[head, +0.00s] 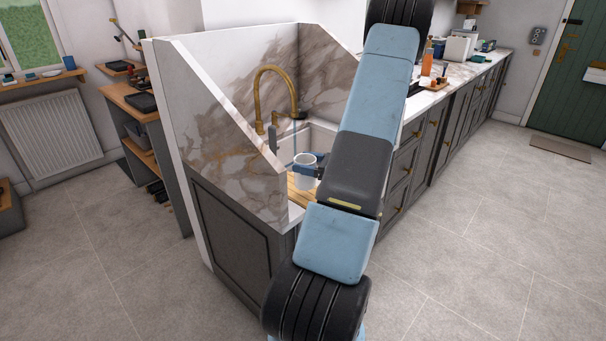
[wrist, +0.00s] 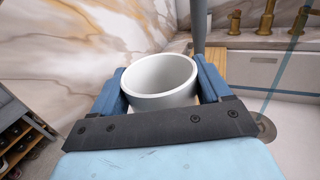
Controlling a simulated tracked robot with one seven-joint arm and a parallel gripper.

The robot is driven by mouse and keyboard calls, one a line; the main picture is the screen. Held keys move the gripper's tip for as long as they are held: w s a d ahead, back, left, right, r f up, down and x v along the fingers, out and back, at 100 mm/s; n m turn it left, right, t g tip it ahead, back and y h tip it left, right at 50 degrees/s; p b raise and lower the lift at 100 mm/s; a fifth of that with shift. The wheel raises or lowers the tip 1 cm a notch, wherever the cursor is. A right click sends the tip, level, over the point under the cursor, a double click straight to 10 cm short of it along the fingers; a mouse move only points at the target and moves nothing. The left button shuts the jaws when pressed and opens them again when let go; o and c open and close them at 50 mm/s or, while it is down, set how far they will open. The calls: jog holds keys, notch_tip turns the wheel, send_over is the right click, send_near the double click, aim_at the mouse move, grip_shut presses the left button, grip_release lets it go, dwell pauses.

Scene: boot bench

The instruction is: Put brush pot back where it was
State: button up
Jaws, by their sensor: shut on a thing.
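The brush pot, a plain white open cup (head: 302,163), is held at the sink in the corner of the marble counter. In the wrist view the pot (wrist: 162,80) is upright or nearly so between the two blue fingers, and its inside looks empty. My gripper (wrist: 160,88) is shut on its sides. In the head view my gripper (head: 306,170) is partly hidden behind my arm. A wooden board (head: 297,190) lies below the pot. I cannot tell whether the pot touches the board.
A brass tap (head: 259,95) rises behind the pot, and the white sink (head: 322,139) is beside it. High marble splashbacks (head: 222,140) enclose the left and back. An orange bottle (head: 427,62) and other items stand on the far counter. The tiled floor is clear.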

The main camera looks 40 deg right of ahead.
jog(key=shift+w+f, duration=0.7)
jog(key=shift+f, duration=0.25)
jog(key=shift+d+f, duration=0.1)
jog(key=shift+f, duration=1.25)
jog(key=shift+f, duration=0.1)
jog(key=o, duration=1.4)
jog(key=v, duration=1.2)
